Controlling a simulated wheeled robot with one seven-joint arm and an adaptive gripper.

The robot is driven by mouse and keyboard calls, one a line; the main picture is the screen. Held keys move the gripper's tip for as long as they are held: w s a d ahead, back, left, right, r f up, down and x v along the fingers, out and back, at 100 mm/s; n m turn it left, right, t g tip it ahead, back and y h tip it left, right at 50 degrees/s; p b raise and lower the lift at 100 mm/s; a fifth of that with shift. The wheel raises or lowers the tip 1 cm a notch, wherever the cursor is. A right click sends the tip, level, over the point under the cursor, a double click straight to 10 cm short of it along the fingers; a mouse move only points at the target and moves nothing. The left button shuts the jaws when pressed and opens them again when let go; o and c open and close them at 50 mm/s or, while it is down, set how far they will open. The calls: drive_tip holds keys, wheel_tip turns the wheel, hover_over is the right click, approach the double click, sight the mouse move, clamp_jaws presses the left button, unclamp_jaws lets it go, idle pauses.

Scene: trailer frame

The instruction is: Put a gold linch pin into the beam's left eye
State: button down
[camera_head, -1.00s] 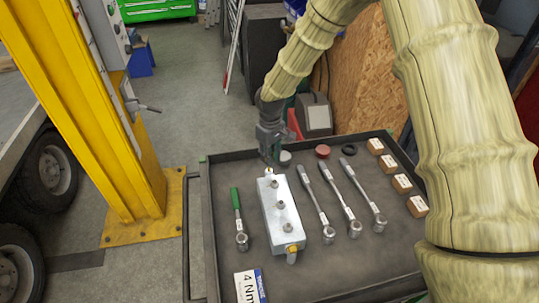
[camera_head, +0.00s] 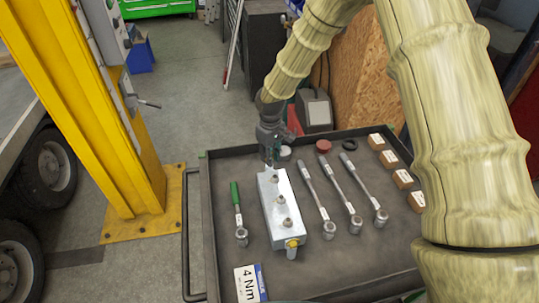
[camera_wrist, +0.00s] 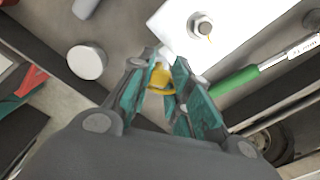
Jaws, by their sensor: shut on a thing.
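A gold linch pin (camera_wrist: 160,77) shows between my gripper's teal fingers in the wrist view, at the end of a silver block. My gripper (camera_head: 271,161) is shut on it at the far end of the block. The silver block (camera_head: 279,208) lies on the dark tray, with several round studs along its top; it also shows in the wrist view (camera_wrist: 238,18). Another gold piece (camera_head: 291,243) sits at the block's near end. I cannot pick out the beam's left eye; the pin's lower part is hidden.
The dark tray (camera_head: 222,270) also holds a green-handled wrench (camera_head: 236,205), several steel wrenches to the block's right, a red cap (camera_head: 323,146), a black ring (camera_head: 349,145) and small wooden blocks (camera_head: 402,178). A yellow post (camera_head: 130,160) stands left of the tray.

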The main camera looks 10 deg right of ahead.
drive_tip(key=shift+f+b, duration=0.45)
drive_tip(key=shift+f, duration=0.75)
drive_tip(key=c, duration=1.3)
unclamp_jaws()
drive_tip(key=shift+o, duration=0.2)
drive_tip(key=shift+r, duration=0.1)
wheel_tip(320, 180, up, 12)
drive_tip(key=shift+f, duration=0.1)
